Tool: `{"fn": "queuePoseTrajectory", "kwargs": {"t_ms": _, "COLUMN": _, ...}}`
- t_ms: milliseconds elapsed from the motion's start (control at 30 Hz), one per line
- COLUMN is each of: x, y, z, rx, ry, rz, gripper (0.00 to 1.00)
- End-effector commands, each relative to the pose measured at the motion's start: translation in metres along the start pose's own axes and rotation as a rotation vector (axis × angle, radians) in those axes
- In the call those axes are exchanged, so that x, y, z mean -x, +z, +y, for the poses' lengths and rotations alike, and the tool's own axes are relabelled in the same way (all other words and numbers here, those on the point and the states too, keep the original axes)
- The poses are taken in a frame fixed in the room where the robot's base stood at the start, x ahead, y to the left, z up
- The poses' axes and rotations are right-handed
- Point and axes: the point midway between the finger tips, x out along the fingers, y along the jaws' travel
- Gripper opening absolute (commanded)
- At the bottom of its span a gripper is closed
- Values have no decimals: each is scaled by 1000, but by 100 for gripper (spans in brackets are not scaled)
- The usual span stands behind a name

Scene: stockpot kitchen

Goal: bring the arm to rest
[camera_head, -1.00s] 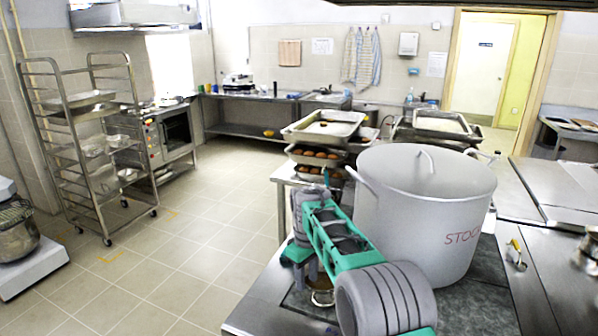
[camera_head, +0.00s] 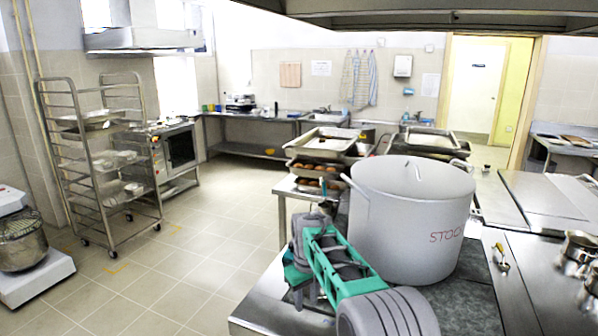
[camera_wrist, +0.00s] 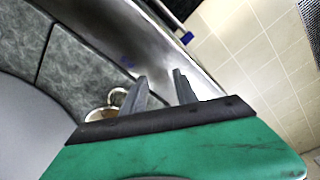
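My arm, with green and grey links, reaches over the near left part of the counter in the head view, left of the stockpot. My gripper (camera_wrist: 159,76) shows in the wrist view with two dark fingers apart and nothing between them. It points over the counter's metal edge strip (camera_wrist: 108,45). In the head view I cannot make out the fingers. The large grey stockpot (camera_head: 412,215), lidded and with red lettering, stands upright on the counter, close to my arm. Whether they touch is not clear.
A small round metal-rimmed item (camera_wrist: 103,114) lies close by the fingers. A yellow-handled utensil (camera_head: 502,257) and metal pots (camera_head: 578,246) are on the right. Stacked trays (camera_head: 322,141) stand behind the stockpot. A wheeled rack (camera_head: 104,160) and mixer (camera_head: 25,245) stand left; the floor between is clear.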

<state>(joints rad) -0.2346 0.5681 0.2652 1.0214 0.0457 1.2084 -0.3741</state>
Motion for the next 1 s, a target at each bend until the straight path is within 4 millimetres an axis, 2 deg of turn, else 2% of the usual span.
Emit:
{"fn": "queuePoseTrajectory", "kwargs": {"t_ms": 33, "x": -13, "y": 7, "z": -3, "rx": -27, "ry": -6, "rz": -17, "gripper": 35}}
{"fn": "queuePoseTrajectory", "kwargs": {"t_ms": 167, "x": -43, "y": 28, "z": -11, "rx": -95, "ry": -17, "rz": -60, "gripper": 35}}
{"fn": "queuePoseTrajectory", "kwargs": {"t_ms": 300, "x": -78, "y": 64, "z": -23, "rx": -164, "ry": -33, "rz": -128, "gripper": 35}}
{"fn": "queuePoseTrajectory", "kwargs": {"t_ms": 467, "x": -92, "y": 116, "z": -42, "rx": -244, "ry": -42, "rz": -184, "gripper": 35}}
{"fn": "queuePoseTrajectory", "kwargs": {"t_ms": 567, "x": -83, "y": 159, "z": -53, "rx": -301, "ry": -42, "rz": -200, "gripper": 35}}
{"fn": "queuePoseTrajectory", "kwargs": {"t_ms": 667, "x": -61, "y": 213, "z": -64, "rx": -361, "ry": -40, "rz": -190, "gripper": 35}}
{"fn": "queuePoseTrajectory", "kwargs": {"t_ms": 700, "x": -50, "y": 236, "z": -69, "rx": -379, "ry": -39, "rz": -178, "gripper": 35}}
{"fn": "queuePoseTrajectory", "kwargs": {"t_ms": 800, "x": -24, "y": 286, "z": -77, "rx": -411, "ry": -33, "rz": -131, "gripper": 35}}
{"fn": "queuePoseTrajectory", "kwargs": {"t_ms": 900, "x": 1, "y": 321, "z": -81, "rx": -447, "ry": -18, "rz": -58, "gripper": 35}}
{"fn": "queuePoseTrajectory", "kwargs": {"t_ms": 1000, "x": 34, "y": 329, "z": -73, "rx": -485, "ry": 16, "rz": 67, "gripper": 35}}
